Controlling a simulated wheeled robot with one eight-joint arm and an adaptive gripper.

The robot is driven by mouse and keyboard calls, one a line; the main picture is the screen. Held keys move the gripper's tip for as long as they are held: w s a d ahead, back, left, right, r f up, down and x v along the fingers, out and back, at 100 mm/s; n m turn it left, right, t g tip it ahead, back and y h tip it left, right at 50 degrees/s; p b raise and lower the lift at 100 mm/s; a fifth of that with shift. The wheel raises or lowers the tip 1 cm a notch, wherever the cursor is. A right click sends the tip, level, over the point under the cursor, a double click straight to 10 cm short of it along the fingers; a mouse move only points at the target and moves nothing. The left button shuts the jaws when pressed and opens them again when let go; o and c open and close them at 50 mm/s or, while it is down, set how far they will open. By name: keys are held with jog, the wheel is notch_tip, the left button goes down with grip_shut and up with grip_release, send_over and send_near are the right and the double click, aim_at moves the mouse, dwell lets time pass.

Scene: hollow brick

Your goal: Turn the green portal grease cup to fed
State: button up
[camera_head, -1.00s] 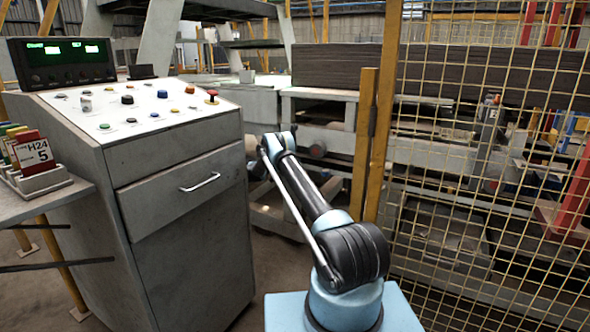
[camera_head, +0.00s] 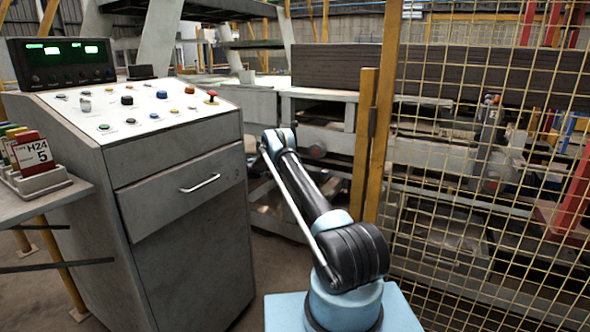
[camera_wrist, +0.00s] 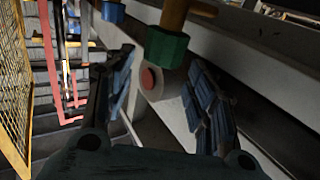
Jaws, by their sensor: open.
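In the wrist view a green hexagonal cup (camera_wrist: 166,47) sits at the top middle with a yellow-orange piece above it. A pale round part with a red end face (camera_wrist: 151,78) sits just below it. My gripper (camera_wrist: 162,77) is open, with one blue-padded finger on each side of these parts. The fingers appear apart from the green cup; I cannot tell the depth between them. No fed marking can be read on the cup. In the head view my arm reaches toward the machine, and the gripper and green cup cannot be made out.
A blue part (camera_wrist: 112,12) shows at the upper left of the wrist view, beside a pale beam (camera_wrist: 262,75). In the head view a control console (camera_head: 180,200) stands left of my arm. A yellow mesh fence (camera_head: 480,180) and its post stand to the right.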

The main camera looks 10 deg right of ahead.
notch_tip(320, 180, up, 8)
jog(key=shift+f, duration=0.1)
dwell(0.4)
